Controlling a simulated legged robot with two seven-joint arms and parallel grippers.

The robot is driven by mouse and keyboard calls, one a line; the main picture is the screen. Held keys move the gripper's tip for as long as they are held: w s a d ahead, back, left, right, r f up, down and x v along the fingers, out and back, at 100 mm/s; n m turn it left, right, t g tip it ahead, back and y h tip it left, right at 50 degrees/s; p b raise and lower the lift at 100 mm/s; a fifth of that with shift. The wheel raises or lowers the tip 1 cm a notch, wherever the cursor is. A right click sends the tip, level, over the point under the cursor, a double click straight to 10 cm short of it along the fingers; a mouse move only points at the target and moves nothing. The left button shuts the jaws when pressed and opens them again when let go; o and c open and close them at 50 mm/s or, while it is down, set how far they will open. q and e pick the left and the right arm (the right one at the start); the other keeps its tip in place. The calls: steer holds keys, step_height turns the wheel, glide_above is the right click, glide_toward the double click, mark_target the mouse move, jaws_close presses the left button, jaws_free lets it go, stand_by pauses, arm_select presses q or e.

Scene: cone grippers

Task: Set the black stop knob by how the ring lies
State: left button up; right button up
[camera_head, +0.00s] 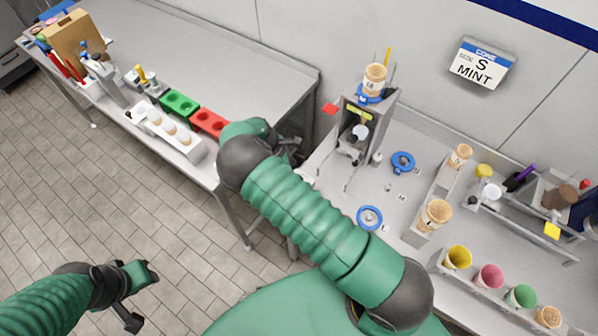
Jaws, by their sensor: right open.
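A blue ring (369,218) lies flat on the right-hand counter near its front. A second blue ring (402,162) lies farther back, and a third (369,97) is around the foot of a cone on top of the grey dispenser (366,125). A small black piece (473,200) shows at the left end of the rack at right; I cannot tell whether it is the stop knob. My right gripper (292,147) is open at the gap between the counters, left of the dispenser, partly hidden by its arm. My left gripper (140,298) is over the floor, away from both counters.
The right counter (345,208) holds waffle cones (435,215), coloured cups (489,276) and a rack of tools. The left counter (235,75) has green and red trays (180,103) and a white cone holder (165,135). A wall sign (482,64) reads "CONE S MINT".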

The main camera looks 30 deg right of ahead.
step_height(320, 180, down, 4)
steer(key=shift+s+p, duration=0.1)
steer(key=shift+p, duration=0.4)
steer(key=shift+s+a+f, duration=0.15)
steer(key=shift+s+f, duration=0.05)
steer(key=shift+d+f, duration=0.1)
steer(key=shift+d, duration=0.3)
steer(key=shift+d+f, duration=0.15)
steer(key=shift+d, duration=0.25)
steer(key=c, duration=0.5)
steer(key=shift+c, duration=2.2)
steer(key=shift+a, duration=0.2)
jaws_close()
arm_select(q)
steer(key=shift+w+a+r, duration=0.15)
steer(key=shift+a+r, duration=0.5)
steer(key=shift+a, duration=0.05)
arm_select(e)
steer(key=shift+w+a, duration=0.15)
